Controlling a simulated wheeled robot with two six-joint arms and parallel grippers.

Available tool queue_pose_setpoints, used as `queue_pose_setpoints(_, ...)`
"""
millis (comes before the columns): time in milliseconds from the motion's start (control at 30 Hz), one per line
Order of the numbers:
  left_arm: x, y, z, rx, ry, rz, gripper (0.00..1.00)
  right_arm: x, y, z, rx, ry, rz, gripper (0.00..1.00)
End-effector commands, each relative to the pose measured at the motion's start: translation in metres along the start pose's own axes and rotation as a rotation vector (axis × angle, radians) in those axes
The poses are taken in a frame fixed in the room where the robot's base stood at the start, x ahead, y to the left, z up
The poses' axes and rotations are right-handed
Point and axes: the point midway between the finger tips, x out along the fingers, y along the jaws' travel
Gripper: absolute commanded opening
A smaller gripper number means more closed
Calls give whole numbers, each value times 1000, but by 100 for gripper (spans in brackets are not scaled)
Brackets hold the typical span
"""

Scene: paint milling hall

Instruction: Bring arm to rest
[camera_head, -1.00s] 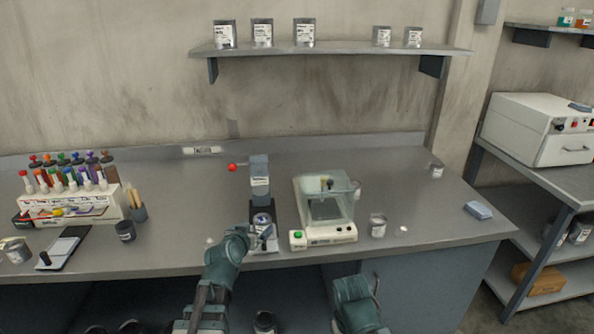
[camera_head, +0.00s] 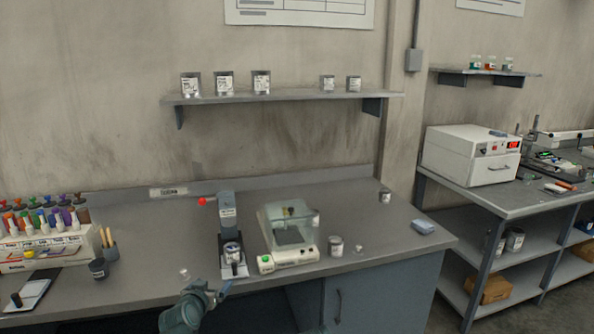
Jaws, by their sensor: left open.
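My left gripper (camera_head: 219,291) is low in the head view, at the front edge of the grey bench (camera_head: 370,222). Its jaws are open and nothing shows between them. It is in front of and below the grey press-like device with a red knob (camera_head: 228,217), which has a small can (camera_head: 233,252) on its base. Whether the gripper touches the bench edge cannot be told. My right gripper is not in view.
A balance with a clear cover (camera_head: 289,228) stands right of the device, with a can (camera_head: 336,246) beside it. A rack of coloured bottles (camera_head: 40,245) is at the left. A shelf (camera_head: 280,96) with cans hangs above. The bench's right part is mostly clear.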

Motion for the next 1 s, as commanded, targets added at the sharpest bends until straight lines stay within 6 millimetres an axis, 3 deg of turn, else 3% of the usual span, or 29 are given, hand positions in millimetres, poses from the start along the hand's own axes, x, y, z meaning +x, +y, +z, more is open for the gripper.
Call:
queue_pose_setpoints(100,0,3,1,2,-7,6,100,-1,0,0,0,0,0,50)
queue_pose_setpoints(367,-4,36,17,19,-103,69,100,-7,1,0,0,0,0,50)
queue_pose_setpoints(667,-23,95,52,62,-312,172,100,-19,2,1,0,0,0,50)
queue_pose_setpoints(867,-64,148,95,126,-579,238,100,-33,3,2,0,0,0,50)
queue_pose_setpoints(1000,-118,180,131,205,-845,234,100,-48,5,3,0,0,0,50)
